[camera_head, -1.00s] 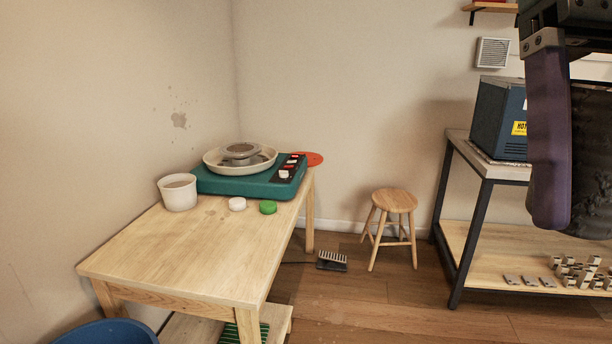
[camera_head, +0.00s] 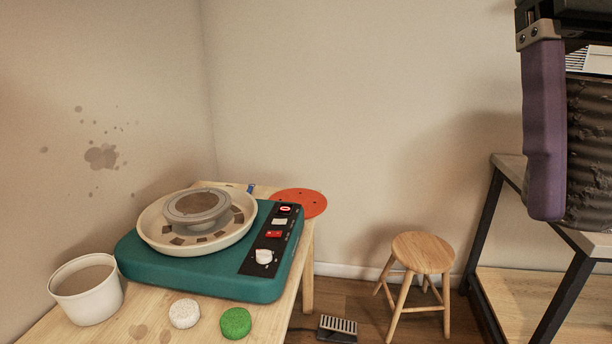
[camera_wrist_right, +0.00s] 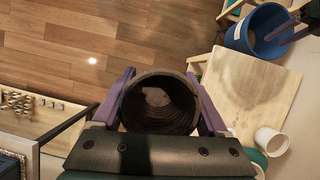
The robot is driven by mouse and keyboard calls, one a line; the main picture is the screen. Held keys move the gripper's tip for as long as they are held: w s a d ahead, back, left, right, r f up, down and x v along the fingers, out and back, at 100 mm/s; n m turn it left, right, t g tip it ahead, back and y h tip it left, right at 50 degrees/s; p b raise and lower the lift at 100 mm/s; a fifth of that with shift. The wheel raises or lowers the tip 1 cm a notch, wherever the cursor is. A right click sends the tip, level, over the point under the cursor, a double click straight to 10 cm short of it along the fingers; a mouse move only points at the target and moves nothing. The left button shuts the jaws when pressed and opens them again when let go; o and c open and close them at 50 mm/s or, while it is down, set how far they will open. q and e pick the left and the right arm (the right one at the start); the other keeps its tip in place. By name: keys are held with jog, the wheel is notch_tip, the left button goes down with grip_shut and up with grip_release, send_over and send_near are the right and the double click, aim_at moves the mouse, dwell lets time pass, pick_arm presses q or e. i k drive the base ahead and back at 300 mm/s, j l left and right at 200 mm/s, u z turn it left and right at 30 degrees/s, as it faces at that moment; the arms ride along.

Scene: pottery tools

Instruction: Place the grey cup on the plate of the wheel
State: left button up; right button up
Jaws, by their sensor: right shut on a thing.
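The grey cup (camera_head: 588,150) is dark and ribbed with a rough surface, partly cut off at the right edge of the head view. My right gripper (camera_wrist_right: 160,76) is shut on it; in the wrist view its purple fingers flank the cup (camera_wrist_right: 160,122), whose round mouth faces the camera. The teal pottery wheel (camera_head: 185,272) stands on the wooden table. Its round grey plate (camera_head: 197,202) sits inside a cream splash pan (camera_head: 155,232) and looks empty. The held cup is high and well to the right of the wheel.
A white tub (camera_head: 88,298) stands left of the wheel. White (camera_head: 184,313) and green (camera_head: 235,323) round pieces lie in front, and a red disc (camera_head: 300,203) behind right. A stool (camera_head: 422,252) and shelf unit (camera_head: 510,165) stand right. A blue bucket (camera_wrist_right: 236,36) shows in the wrist view.

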aim_at(198, 203)
jog(key=i, duration=1.85)
jog(key=i+u, duration=0.15)
jog(key=u, duration=0.25)
jog(key=i+l+u, duration=0.1)
jog(key=u, duration=0.25)
jog(key=i+l+u, duration=0.1)
jog(key=i+u, duration=0.15)
jog(key=u, duration=0.15)
jog(key=i+l+u, duration=0.1)
jog(key=u, duration=1.35)
jog(key=l, duration=0.1)
